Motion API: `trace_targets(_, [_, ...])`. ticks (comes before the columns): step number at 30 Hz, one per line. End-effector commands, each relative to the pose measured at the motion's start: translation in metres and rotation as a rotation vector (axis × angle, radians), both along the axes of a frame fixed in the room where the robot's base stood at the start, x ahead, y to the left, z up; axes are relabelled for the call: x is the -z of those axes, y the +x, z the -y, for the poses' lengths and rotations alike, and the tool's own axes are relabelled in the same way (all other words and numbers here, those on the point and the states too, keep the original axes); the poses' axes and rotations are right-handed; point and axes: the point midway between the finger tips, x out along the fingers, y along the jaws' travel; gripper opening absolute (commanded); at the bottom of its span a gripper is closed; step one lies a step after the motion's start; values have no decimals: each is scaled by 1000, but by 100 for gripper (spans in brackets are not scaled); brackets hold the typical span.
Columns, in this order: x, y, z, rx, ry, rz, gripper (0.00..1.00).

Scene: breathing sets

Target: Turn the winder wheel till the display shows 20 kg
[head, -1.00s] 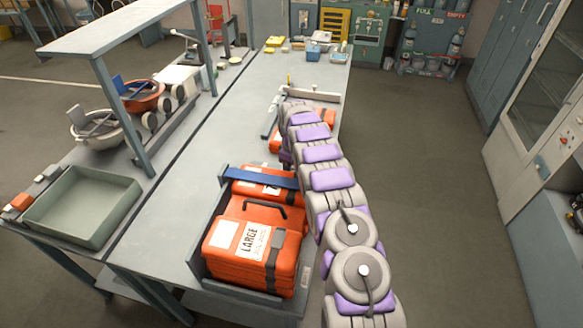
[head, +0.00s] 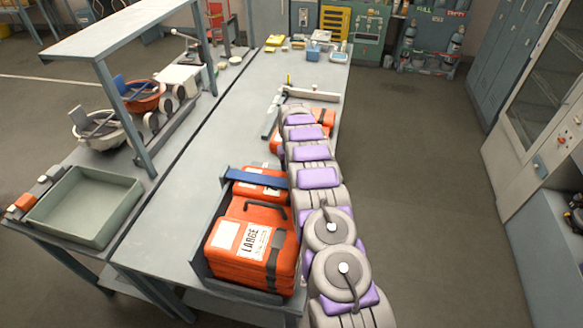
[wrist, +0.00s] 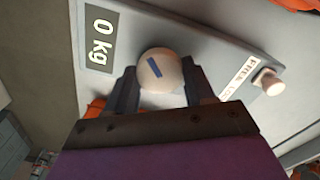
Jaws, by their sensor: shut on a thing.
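The winder wheel (wrist: 160,68) shows in the wrist view as a pale round knob with a short blue mark, on a light grey panel (wrist: 210,55). My gripper (wrist: 160,85) is shut on it, one dark finger on each side. The display (wrist: 100,40) is left of the knob and reads 0 kg. A second small pale knob (wrist: 268,82) sits on the panel to the right, beside a partly readable label. In the head view my arm reaches along the bench's right side and hides the gripper and wheel.
An open grey case (head: 215,225) with orange packs stands on the near bench end, close to my arm. Another orange case (head: 327,117) is partly behind my arm. A green tray (head: 85,210) is at left. The floor to the right is clear.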

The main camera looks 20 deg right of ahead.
Motion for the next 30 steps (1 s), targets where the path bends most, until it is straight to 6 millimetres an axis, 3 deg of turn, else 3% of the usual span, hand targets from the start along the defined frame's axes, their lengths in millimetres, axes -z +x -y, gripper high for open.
trace_targets(10, [-5,4,0,130,-2,15,23])
trace_targets(26, [-4,4,0,151,-2,15,23])
trace_targets(27, [-4,4,0,151,-2,15,56])
trace_targets(30, [-3,3,0,151,-1,11,66])
